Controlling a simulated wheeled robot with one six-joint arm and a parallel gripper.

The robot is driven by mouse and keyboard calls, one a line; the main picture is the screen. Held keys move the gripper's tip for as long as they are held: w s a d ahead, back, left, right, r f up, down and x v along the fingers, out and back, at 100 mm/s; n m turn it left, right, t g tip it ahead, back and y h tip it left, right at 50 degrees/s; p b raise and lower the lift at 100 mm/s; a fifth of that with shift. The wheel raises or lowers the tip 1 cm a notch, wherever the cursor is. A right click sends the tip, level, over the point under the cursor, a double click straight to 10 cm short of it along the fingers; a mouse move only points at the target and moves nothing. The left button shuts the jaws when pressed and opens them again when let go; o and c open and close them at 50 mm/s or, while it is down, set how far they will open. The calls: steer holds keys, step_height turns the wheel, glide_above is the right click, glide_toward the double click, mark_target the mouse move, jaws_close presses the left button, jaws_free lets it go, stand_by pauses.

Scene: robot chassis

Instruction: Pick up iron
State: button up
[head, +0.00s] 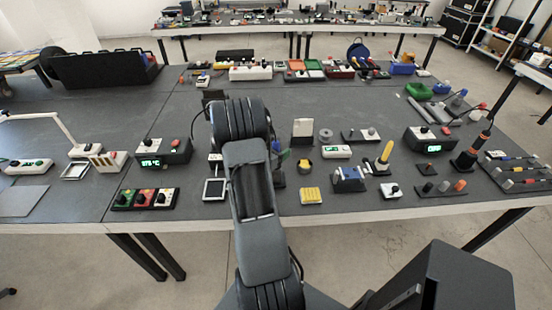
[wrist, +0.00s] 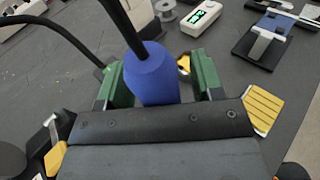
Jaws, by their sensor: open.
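The iron appears as a thick blue handle (wrist: 152,78) with a black cable leaving its top, in the middle of the wrist view. My gripper (wrist: 162,72) is open, its two green fingers standing on either side of the blue handle. A gap shows on the right side; whether the left finger touches cannot be told. The iron's lower part is hidden behind my gripper's body. In the head view my arm covers most of this spot, and only a small blue bit (head: 275,146) shows beside it.
A station with a green display (head: 163,152) stands left of my arm. Close on the right are a yellow pad (head: 312,196), a white meter (head: 336,152) and a blue device (head: 349,178). Another tool in an orange-topped stand (head: 470,155) is far right.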

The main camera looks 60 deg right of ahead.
steer(key=shift+c, duration=0.3)
steer(key=c, duration=1)
steer(key=shift+o, duration=0.2)
steer(key=shift+r, duration=0.1)
step_height(320, 180, up, 10)
steer(key=shift+b, duration=0.3)
steer(key=shift+w+a, duration=0.1)
